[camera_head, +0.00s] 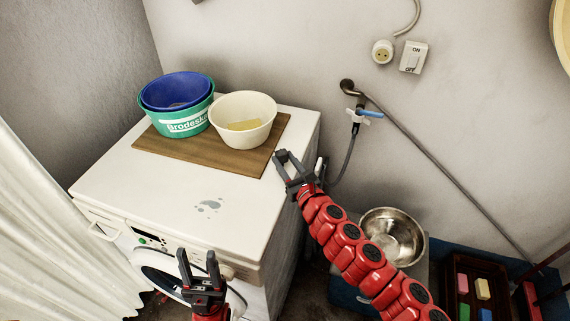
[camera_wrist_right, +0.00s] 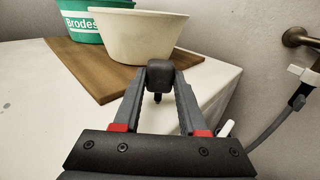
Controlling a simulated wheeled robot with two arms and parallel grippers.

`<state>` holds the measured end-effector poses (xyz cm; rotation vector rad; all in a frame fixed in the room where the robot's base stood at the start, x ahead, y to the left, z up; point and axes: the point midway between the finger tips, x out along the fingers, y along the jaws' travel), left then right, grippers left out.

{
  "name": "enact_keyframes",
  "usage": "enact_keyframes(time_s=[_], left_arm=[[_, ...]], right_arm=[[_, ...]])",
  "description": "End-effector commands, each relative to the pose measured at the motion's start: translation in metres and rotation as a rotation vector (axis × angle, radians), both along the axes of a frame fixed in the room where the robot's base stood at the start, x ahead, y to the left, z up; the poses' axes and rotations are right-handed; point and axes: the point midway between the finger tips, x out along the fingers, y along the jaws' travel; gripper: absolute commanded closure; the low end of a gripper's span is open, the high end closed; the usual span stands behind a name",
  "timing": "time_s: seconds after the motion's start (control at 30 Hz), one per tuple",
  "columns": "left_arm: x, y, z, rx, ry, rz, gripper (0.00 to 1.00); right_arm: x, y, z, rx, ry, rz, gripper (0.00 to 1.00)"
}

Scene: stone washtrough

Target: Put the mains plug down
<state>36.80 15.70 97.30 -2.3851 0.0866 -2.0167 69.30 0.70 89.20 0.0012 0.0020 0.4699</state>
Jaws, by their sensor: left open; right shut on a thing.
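The mains plug (camera_wrist_right: 160,75) is a small dark block with a short dark stub below it, seen in the right wrist view. My right gripper (camera_wrist_right: 160,88) is shut on it, with a finger on each side. In the head view my right gripper (camera_head: 290,161) is by the right edge of the washing machine top (camera_head: 150,175), near the wooden board's corner; I cannot make out the plug clearly there. My left gripper (camera_head: 198,260) is open and empty at the machine's front edge.
A cream bowl (camera_head: 243,119) and green and blue tubs (camera_head: 180,105) stand on the wooden board (camera_head: 245,160). A wall socket (camera_head: 383,52) and switch (camera_head: 413,57) are above. A tap (camera_head: 358,115) and steel bowl (camera_head: 393,236) are right. The machine top's left part is clear.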

Motion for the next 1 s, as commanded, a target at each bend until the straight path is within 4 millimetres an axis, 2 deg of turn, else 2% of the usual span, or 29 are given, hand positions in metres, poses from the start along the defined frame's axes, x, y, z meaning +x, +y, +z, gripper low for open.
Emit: enact_keyframes(time_s=[0.13,0.4,0.97,1.0], left_arm=[[0.000,0.000,0.000,0.000,0.000,0.000,0.50],[0.000,0.000,0.000,0.000,0.000,0.000,0.50],[0.000,0.000,-0.014,0.000,0.000,0.000,0.50],[0.000,0.000,-0.014,0.000,0.000,0.000,0.50]], right_arm=[[0.000,0.001,-0.009,0.002,-0.001,0.002,1.00],[-0.001,0.001,-0.010,-0.001,-0.003,0.002,1.00],[-0.001,0.001,-0.021,-0.002,-0.003,0.002,1.00],[-0.001,0.001,-0.021,-0.002,-0.003,0.002,0.55]])
